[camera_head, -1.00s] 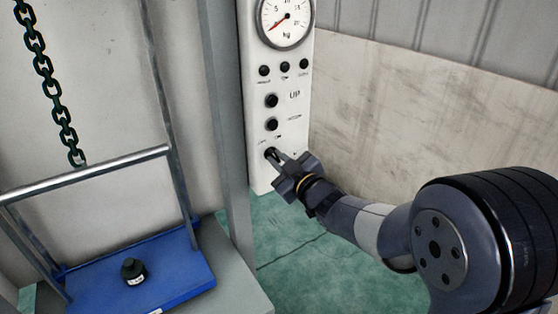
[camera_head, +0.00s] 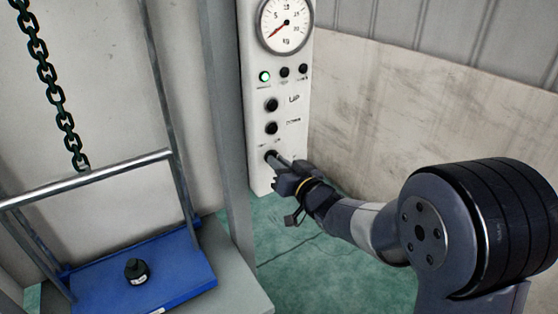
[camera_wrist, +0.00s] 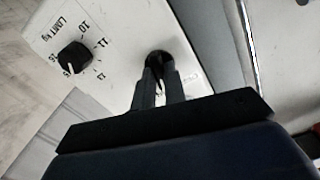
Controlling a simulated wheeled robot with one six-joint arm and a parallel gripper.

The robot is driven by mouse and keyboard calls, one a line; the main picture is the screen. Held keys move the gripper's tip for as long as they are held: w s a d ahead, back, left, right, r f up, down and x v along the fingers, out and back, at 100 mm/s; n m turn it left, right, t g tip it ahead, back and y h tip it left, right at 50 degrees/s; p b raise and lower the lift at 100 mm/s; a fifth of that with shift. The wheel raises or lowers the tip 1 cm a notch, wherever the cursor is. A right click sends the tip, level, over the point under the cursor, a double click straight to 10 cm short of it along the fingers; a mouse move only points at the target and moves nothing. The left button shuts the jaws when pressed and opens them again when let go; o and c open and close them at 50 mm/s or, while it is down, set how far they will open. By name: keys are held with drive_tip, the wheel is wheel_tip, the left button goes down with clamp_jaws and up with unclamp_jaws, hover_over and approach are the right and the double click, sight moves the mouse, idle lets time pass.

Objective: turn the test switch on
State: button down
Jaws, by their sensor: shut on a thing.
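The test switch (camera_head: 271,155) is a small black knob low on the white control panel (camera_head: 262,182). My gripper (camera_head: 280,161) reaches it from the right, and its fingers are shut on the knob. In the wrist view the black switch (camera_wrist: 158,59) sits between the two fingertips (camera_wrist: 159,80). The fingers partly hide the switch and its printed labels. A green lamp (camera_head: 265,77) is lit on the panel's upper left, beside two dark lamps.
Two black buttons (camera_head: 271,105) sit above the switch, under a kg dial (camera_head: 286,23). A LIMIT kg knob (camera_wrist: 75,57) is nearby. A blue platform (camera_head: 185,266) holding a small dark weight (camera_head: 137,271) and a grey post (camera_head: 229,130) stand left.

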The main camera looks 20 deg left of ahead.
drive_tip(key=shift+m+p, duration=0.35)
drive_tip(key=shift+m, duration=1.15)
drive_tip(key=c, duration=1.5)
unclamp_jaws()
drive_tip(key=shift+o, duration=0.2)
drive_tip(key=shift+d, duration=0.1)
drive_tip(key=b+v, duration=0.1)
drive_tip(key=v, duration=0.9)
drive_tip(key=shift+s+d, duration=0.15)
drive_tip(key=shift+s, duration=0.15)
